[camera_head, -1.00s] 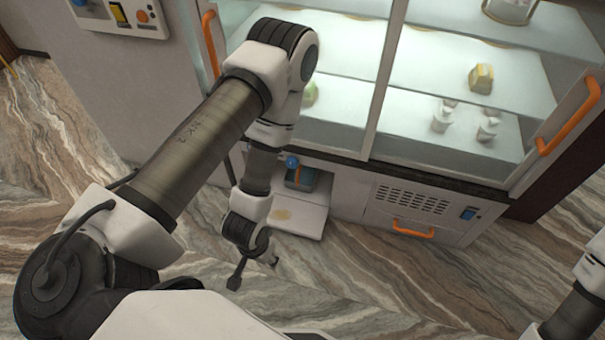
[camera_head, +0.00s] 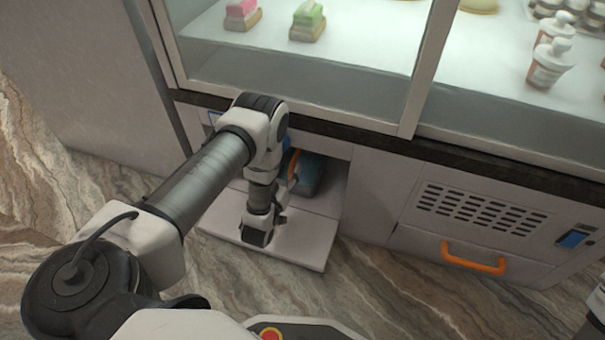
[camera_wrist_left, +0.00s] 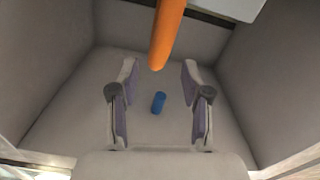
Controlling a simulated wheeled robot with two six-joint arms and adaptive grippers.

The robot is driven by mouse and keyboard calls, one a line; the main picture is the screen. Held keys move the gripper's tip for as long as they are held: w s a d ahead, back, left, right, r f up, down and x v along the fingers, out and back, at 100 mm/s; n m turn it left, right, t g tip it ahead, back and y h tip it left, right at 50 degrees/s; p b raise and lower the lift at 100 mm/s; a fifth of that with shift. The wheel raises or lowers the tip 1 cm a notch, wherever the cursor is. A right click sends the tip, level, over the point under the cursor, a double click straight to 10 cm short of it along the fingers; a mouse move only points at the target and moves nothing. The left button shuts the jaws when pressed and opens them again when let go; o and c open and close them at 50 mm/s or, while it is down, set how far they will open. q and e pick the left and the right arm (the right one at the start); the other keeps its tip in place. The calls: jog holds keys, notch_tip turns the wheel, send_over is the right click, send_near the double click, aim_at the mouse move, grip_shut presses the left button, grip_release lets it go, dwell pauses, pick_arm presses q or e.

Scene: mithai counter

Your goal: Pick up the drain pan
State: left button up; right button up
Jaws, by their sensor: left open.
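A blue-grey box-like thing (camera_head: 312,175) with an orange handle (camera_head: 293,165) sits in the open low compartment under the display case. It looks like the drain pan, partly hidden by my left arm. My left gripper (camera_wrist_left: 159,76) is open and empty, pointing into the compartment. In the head view it is mostly hidden behind my wrist. In the left wrist view an orange bar (camera_wrist_left: 166,35) comes in from the top, just beyond and between the fingertips, not visibly gripped. A small blue cylinder (camera_wrist_left: 158,102) shows between the fingers.
A pale flap (camera_head: 305,243) lies open in front of the compartment, under my left wrist. The compartment walls (camera_wrist_left: 55,70) stand close on both sides. A vented panel with an orange handle (camera_head: 474,260) is to the right. Marble floor (camera_head: 380,300) is free in front.

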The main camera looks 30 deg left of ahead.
aim_at(298, 153)
pick_arm(q)
jog(key=b+x, duration=0.5)
jog(key=x, duration=0.2)
jog(key=shift+w+d, duration=0.15)
jog(key=shift+w, duration=0.1)
jog(key=shift+r, duration=0.15)
grip_shut()
